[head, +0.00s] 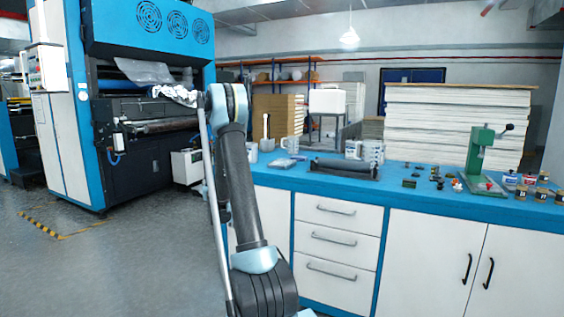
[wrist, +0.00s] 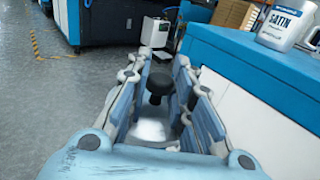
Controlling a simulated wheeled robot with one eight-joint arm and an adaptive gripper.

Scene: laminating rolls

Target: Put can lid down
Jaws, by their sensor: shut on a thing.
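My gripper (wrist: 160,68) shows in the wrist view, shut on the can lid (wrist: 152,130). The lid has a black knob (wrist: 158,84) and a shiny metal surface, partly covered by the fingers. The gripper holds it beside the blue-topped counter, over the grey floor side.
The blue counter (head: 410,183) runs to the right. On it are a dark roller (head: 345,168), mugs, a green press (head: 482,160) and small jars. A white can marked SATIN (wrist: 288,20) stands near the edge. Grey floor (head: 120,260) is open at left.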

